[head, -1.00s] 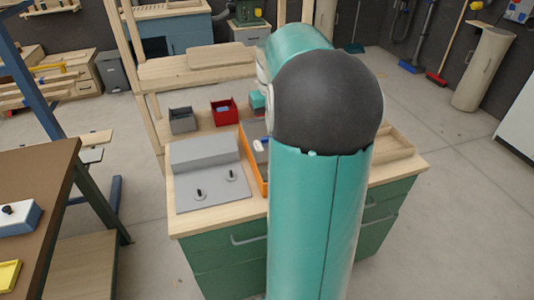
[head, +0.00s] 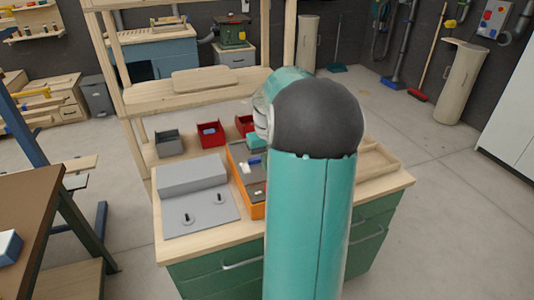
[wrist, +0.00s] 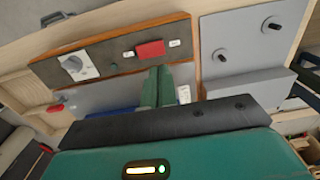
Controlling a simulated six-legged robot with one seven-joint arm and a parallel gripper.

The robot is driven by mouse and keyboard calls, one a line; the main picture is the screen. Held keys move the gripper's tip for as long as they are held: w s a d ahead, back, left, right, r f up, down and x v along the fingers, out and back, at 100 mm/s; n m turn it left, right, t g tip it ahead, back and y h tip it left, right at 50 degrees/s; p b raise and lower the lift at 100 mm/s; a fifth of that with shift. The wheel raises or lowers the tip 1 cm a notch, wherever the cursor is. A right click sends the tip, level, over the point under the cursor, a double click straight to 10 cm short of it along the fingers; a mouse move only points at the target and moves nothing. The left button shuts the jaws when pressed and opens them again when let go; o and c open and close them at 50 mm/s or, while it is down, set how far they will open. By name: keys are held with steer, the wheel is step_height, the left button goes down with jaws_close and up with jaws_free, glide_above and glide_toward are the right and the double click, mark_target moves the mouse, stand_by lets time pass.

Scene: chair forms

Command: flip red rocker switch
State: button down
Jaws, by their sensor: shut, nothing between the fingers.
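The red rocker switch (wrist: 150,49) sits in the wrist view on a dark grey panel (wrist: 95,55) with an orange-brown wooden edge, between two small white labels. My gripper (wrist: 158,70) is shut and empty. Its green fingertips lie just below the switch in the wrist view; I cannot tell whether they touch the panel. In the head view the orange-edged panel (head: 258,211) shows on the workbench, partly behind my arm. The switch cannot be made out there, and my fingers are hidden.
A white dial (wrist: 73,64) and a green button (wrist: 114,66) share the panel. A grey unit with two black-tipped levers (head: 200,212) stands to its left in the head view. Red bins (head: 210,134) and a grey bin (head: 169,143) stand behind.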

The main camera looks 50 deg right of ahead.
step_height(320, 180, down, 8)
steer(key=shift+r, duration=0.1)
steer(key=shift+a, duration=0.1)
stand_by(0.3)
